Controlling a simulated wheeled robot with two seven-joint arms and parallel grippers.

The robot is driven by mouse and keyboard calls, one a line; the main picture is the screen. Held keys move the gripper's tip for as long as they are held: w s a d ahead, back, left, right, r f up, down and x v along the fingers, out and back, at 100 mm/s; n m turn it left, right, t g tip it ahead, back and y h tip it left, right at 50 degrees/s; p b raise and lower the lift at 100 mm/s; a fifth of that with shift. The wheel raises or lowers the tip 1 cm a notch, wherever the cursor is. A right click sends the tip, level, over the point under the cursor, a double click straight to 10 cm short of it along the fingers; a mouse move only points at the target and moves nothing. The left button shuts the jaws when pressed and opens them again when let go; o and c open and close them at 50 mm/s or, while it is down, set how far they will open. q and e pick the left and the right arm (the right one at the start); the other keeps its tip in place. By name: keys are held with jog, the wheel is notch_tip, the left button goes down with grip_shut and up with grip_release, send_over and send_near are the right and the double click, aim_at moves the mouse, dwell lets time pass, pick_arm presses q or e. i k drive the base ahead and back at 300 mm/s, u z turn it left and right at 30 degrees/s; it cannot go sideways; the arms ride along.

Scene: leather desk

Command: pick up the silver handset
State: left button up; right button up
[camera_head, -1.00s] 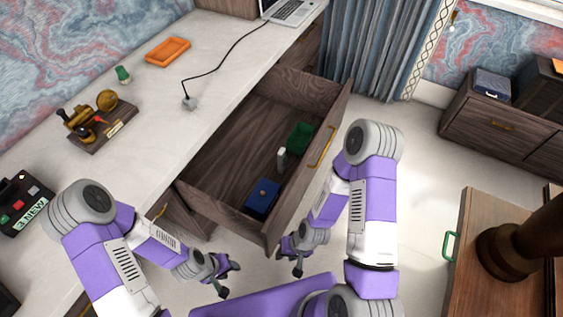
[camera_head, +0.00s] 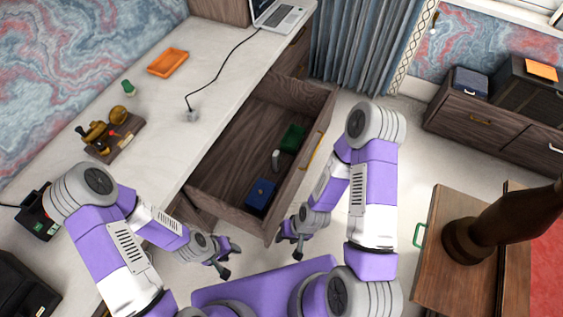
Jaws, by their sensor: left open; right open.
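A small light-grey object (camera_head: 276,160), which looks like the silver handset, is in the open drawer (camera_head: 225,180) near its front panel. It lies between a blue box (camera_head: 261,196) and a green box (camera_head: 292,138). My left gripper (camera_head: 229,261) is open and empty, low in front of the desk and clear of the drawer. My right gripper (camera_head: 288,246) is open and empty, just outside the drawer's near front corner. Neither gripper touches the handset.
The pale desk top (camera_head: 160,110) holds an orange tray (camera_head: 168,62), a dark wooden stand (camera_head: 115,140) and a laptop (camera_head: 284,14). The drawer's front panel (camera_head: 300,180) stands between my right arm and the drawer contents. A brown cabinet (camera_head: 450,250) is at the right.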

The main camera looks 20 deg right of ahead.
aim_at(276, 155)
jog(key=z, duration=0.9)
jog(key=k, duration=1.15)
jog(key=z, duration=0.9)
jog(key=i, duration=0.8)
jog(key=u, duration=1.25)
jog(key=i, duration=1.15)
jog(key=u, duration=1.45)
jog(key=i, duration=0.2)
jog(key=u, duration=0.2)
